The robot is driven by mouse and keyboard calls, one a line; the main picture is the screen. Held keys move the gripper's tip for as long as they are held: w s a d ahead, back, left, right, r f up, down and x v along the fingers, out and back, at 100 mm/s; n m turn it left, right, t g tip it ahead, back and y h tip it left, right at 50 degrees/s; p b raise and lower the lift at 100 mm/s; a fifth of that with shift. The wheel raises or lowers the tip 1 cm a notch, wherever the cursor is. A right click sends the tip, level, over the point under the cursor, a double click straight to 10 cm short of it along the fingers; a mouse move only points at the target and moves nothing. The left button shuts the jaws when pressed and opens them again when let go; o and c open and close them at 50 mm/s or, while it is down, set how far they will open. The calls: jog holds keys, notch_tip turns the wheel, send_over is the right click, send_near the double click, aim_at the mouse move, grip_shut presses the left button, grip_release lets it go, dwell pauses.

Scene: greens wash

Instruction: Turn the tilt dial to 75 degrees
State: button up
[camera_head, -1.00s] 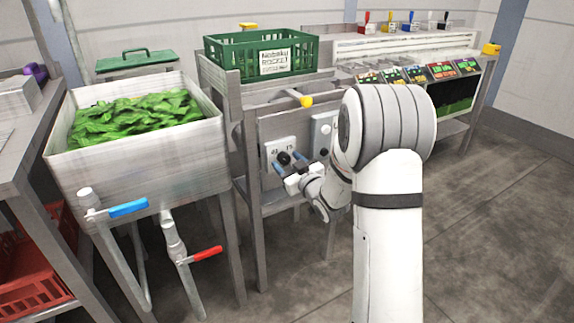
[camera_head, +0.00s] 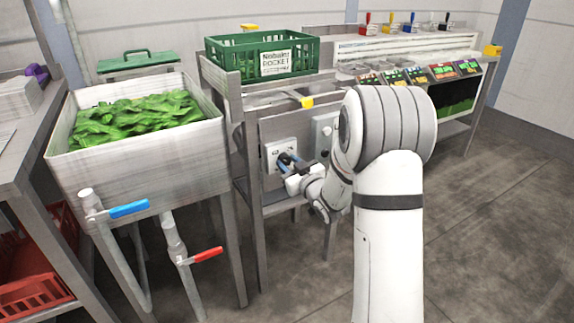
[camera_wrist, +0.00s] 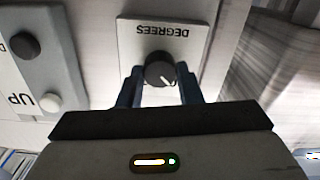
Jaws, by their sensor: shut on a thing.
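The tilt dial (camera_wrist: 158,70) is a round black knob with a white pointer line. It sits on a pale plate (camera_wrist: 133,32) marked DEGREES, upside down in the wrist view. In the wrist view the pointer slants toward the lower right. My gripper (camera_wrist: 160,88) has one blue finger on each side of the knob and is shut on it. In the head view my gripper (camera_head: 287,163) is at the plate (camera_head: 272,147) on the bench front and covers the dial. The number the pointer indicates cannot be read.
A panel (camera_wrist: 68,72) marked UP, with two round buttons, is beside the dial plate. A sink (camera_head: 140,175) of greens with blue and red valve handles is left. A green crate (camera_head: 219,62) stands on the bench.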

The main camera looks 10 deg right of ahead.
jog(key=shift+a, duration=0.1)
jog(key=m, duration=0.4)
jog(key=m+p, duration=0.1)
jog(key=m, duration=0.3)
jog(key=shift+m, duration=0.3)
jog(key=m+p, duration=0.2)
jog(key=m, duration=0.2)
jog(key=shift+m, duration=0.3)
jog(key=m+p, duration=0.1)
jog(key=m, duration=0.3)
jog(key=shift+f, duration=0.15)
jog(key=shift+m, duration=0.3)
jog(key=o, duration=1)
